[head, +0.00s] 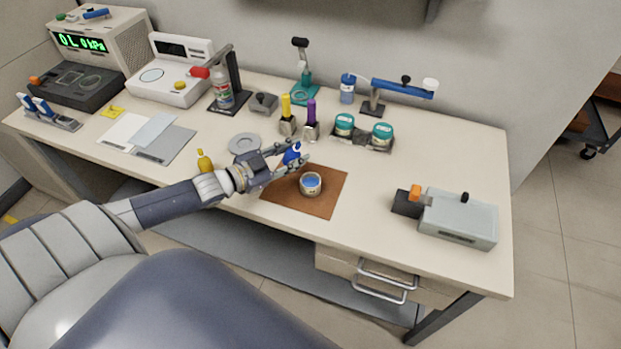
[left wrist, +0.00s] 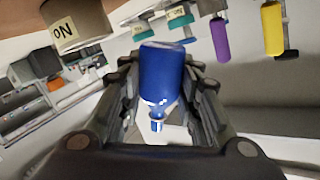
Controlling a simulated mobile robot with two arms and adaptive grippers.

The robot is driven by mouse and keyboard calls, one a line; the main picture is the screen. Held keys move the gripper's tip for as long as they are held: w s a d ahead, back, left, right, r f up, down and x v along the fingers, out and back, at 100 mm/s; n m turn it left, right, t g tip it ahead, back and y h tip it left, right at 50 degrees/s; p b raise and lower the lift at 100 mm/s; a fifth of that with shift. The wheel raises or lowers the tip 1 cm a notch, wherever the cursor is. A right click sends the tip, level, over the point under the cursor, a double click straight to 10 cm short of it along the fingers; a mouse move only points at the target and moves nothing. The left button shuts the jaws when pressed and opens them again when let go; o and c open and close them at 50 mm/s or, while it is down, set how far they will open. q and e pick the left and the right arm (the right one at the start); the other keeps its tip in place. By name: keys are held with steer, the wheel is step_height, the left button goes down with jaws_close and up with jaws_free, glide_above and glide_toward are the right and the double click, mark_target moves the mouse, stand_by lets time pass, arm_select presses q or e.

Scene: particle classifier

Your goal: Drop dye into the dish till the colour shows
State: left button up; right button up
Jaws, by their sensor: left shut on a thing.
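My left gripper (head: 296,157) is shut on a small blue dye bottle (head: 292,154). In the left wrist view the bottle (left wrist: 162,72) sits between the two fingers, with its narrow nozzle (left wrist: 157,122) showing. In the head view the bottle is tilted and its pale part is uppermost. It is held just behind and left of the dish (head: 311,191), apart from it. The dish is a small round pot on a brown mat (head: 280,198), and blue shows inside it. Its labelled side also shows in the left wrist view (left wrist: 75,28). My right gripper is out of view.
Yellow (head: 286,106) and purple (head: 311,112) tubes stand behind the gripper. Two teal-lidded jars (head: 344,125) sit in a rack. A yellow bottle (head: 205,161) stands by my left forearm. A grey box device (head: 458,218) is at right. The bench between mat and device is clear.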

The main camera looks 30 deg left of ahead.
arm_select(q)
steer(key=n, duration=0.1)
steer(key=a+n+b, duration=0.1)
steer(key=n, duration=0.1)
steer(key=shift+w+a+f+t+h+b, duration=0.1)
steer(key=shift+a+f+t+h+b, duration=0.2)
steer(key=shift+t+h+b, duration=0.1)
steer(key=shift+a+r+n, duration=0.2)
steer(key=shift+n, duration=0.3)
step_height(320, 180, up, 5)
steer(key=p, duration=0.5)
steer(key=shift+f, duration=0.1)
